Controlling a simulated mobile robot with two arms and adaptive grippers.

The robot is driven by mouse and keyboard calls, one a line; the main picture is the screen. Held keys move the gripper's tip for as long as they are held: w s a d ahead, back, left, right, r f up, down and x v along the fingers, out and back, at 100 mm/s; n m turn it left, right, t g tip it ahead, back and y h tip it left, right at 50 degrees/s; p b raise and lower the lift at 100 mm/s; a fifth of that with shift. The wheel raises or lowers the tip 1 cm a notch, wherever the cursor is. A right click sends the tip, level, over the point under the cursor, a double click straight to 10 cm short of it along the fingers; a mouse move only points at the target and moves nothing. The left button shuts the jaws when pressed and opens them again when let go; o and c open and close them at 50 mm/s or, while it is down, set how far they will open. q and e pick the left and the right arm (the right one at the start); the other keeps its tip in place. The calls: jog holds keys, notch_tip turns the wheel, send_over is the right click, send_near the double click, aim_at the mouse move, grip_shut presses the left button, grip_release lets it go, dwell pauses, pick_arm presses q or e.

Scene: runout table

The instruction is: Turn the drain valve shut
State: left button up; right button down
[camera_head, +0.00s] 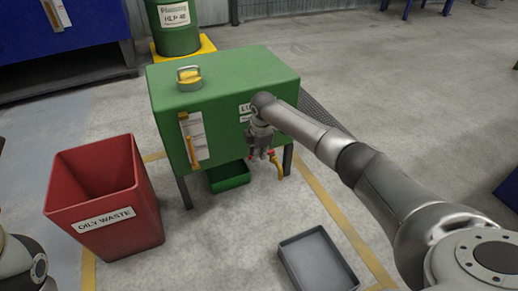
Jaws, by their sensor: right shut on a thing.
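The drain valve (279,171) shows as a small yellow part with a bit of red at the lower right front of the green tank (228,128). My right gripper (263,157) is at the valve, shut on its handle, in front of the tank's lower edge. The gripper covers most of the handle, so its angle cannot be told. My left gripper is out of the picture; only part of my left arm shows at the lower left edge.
A green tray (230,183) sits under the tank. A red oily waste bin (108,205) stands to the left. A grey tray (316,262) lies on the floor in front. A green drum (174,28) stands behind. Open floor lies on the right.

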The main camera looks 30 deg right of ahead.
dwell(0.3)
jog(key=c, duration=1.5)
grip_release()
jog(key=shift+w, duration=0.1)
jog(key=shift+o, duration=0.2)
jog(key=shift+r, duration=0.1)
notch_tip(320, 180, up, 12)
jog(key=s, duration=0.2)
jog(key=shift+s+f, duration=0.2)
jog(key=shift+a, duration=0.1)
